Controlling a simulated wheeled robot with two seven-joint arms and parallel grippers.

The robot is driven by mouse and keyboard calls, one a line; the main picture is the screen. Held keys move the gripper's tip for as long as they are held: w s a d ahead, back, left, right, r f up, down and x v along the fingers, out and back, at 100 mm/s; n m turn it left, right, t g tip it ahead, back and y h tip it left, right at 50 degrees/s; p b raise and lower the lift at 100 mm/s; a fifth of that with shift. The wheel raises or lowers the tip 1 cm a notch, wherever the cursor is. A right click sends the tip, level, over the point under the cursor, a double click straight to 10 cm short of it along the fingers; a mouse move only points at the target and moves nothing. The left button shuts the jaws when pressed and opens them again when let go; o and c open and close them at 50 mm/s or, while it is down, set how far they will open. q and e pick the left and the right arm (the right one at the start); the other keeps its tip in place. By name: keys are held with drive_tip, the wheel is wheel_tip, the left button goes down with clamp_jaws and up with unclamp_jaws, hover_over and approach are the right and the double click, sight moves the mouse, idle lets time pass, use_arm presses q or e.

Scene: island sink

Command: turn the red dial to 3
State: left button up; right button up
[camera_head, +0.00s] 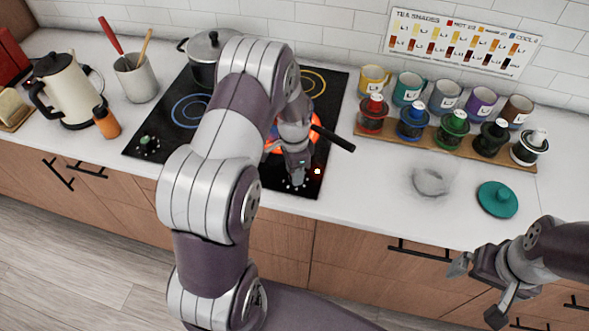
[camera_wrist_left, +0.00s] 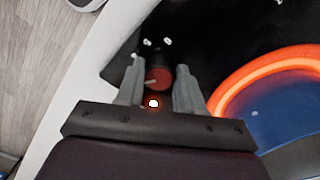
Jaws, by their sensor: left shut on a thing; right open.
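The red dial (camera_wrist_left: 158,77) sits on the black cooktop near its front edge, with a pale pointer mark toward the lower left of the wrist view. Pale marks lie around it; I cannot read a number. My left gripper (camera_wrist_left: 156,74) has its two fingers on either side of the dial, shut on it. In the head view my left gripper (camera_head: 296,172) reaches down at the cooktop's front right corner and hides the dial. A small bright light (camera_wrist_left: 153,103) glows beside the dial. My right gripper (camera_head: 478,288) is open and empty, in front of the counter at the right.
A glowing orange burner ring (camera_wrist_left: 255,75) lies close to the dial. A dark handle (camera_head: 334,138) sticks out over the cooktop's right edge. A pot (camera_head: 204,70) stands at the back. Mugs, a rack of jars (camera_head: 452,131) and a teal lid (camera_head: 497,200) are at the right.

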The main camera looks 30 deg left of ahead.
use_arm(q)
drive_tip(key=o, duration=1)
drive_tip(key=shift+o, duration=0.2)
drive_tip(key=shift+r, duration=0.1)
wheel_tip(320, 180, up, 12)
drive_tip(key=b, duration=0.2)
drive_tip(key=shift+w+a+r, duration=0.15)
drive_tip(key=shift+w+r, duration=0.1)
